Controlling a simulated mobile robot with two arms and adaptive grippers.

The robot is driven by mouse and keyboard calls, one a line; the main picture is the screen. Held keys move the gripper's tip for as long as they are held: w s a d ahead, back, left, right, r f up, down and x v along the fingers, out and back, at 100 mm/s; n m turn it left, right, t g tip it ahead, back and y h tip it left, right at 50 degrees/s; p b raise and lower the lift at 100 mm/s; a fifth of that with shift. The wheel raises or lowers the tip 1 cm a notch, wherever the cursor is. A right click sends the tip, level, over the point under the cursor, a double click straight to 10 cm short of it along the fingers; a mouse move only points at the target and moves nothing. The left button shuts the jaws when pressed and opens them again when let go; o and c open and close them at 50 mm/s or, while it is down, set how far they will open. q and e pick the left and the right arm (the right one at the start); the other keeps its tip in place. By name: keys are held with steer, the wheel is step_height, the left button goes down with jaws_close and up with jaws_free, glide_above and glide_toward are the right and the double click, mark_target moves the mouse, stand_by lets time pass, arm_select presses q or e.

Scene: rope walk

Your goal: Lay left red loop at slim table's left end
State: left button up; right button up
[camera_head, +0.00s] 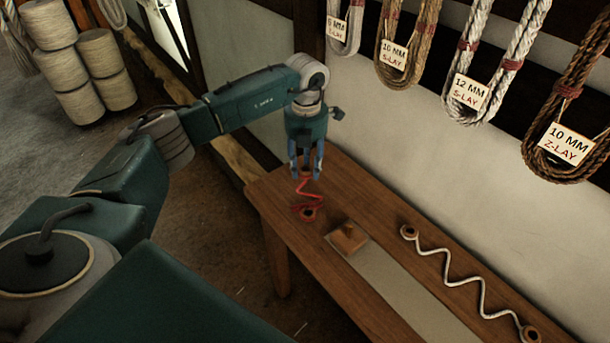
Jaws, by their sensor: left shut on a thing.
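My left gripper (306,176) points down over the left end of the slim wooden table (365,235). It is shut on one end of a red cord (304,191), at the cord's upper loop, which the fingers mostly hide. The cord hangs below the fingers in bunched zigzags. Its other end, a brownish ring (308,214), appears to rest on the tabletop just below. I cannot tell whether the held loop touches the wood. My right gripper is out of view.
A wooden block with a knob (347,238) sits on a grey strip (395,290) along the table. A white zigzag cord (455,268) with ring ends lies to the right. Labelled rope coils (473,75) hang on the wall behind. Rope spools (82,65) stand at the back left.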

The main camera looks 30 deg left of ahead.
arm_select(q)
steer(key=w+a+b, duration=0.4)
steer(key=w+b, duration=0.1)
steer(key=w, duration=0.3)
steer(key=shift+w+b, duration=0.15)
steer(key=shift+b, duration=0.25)
steer(key=shift+d+f, duration=0.1)
